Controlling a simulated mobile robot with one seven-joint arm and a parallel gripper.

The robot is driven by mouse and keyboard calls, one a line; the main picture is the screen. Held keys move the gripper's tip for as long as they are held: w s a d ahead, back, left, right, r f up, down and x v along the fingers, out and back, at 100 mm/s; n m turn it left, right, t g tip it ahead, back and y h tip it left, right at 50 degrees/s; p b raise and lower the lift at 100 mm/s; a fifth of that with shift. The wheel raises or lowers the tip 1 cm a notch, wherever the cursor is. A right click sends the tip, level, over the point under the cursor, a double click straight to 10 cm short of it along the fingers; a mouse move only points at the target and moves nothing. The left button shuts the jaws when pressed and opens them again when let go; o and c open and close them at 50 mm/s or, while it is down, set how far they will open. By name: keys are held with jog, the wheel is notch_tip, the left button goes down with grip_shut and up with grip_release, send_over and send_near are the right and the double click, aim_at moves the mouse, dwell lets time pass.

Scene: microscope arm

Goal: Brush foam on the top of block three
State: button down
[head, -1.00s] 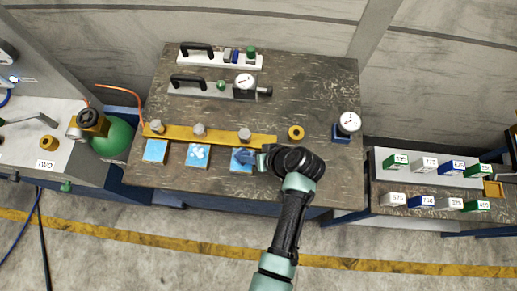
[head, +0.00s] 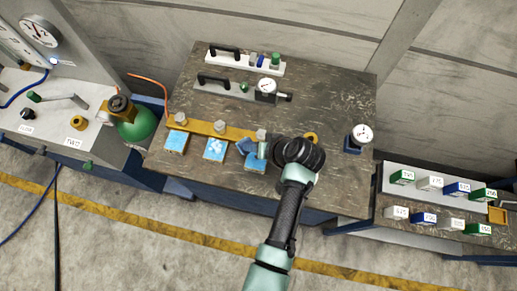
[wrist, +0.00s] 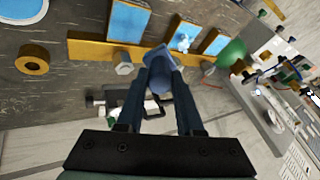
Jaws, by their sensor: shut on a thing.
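Three blue-topped blocks stand in a row along the yellow bar (head: 205,127). The left block (head: 175,141) has a few pale spots. The middle block (head: 214,149) carries white foam, also seen in the wrist view (wrist: 184,40). The right block (head: 256,161) looks plain blue in the wrist view (wrist: 128,20); I see no foam on it there. My gripper (head: 263,150) is above and beside the right block. In the wrist view my gripper (wrist: 160,72) is shut on a dark blue tool (wrist: 163,66). I cannot tell whether the tool touches anything.
Bolts stand on the yellow bar, with a yellow ring (head: 311,137) to its right. A gauge fixture (head: 266,87) and a white handled plate (head: 245,60) lie behind. A small gauge (head: 361,135) stands at right, a green tank (head: 135,122) at left.

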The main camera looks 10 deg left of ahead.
jog(key=shift+d+r+p, duration=0.1)
jog(key=shift+r+p, duration=0.4)
jog(key=shift+r, duration=0.6)
jog(key=shift+f, duration=0.15)
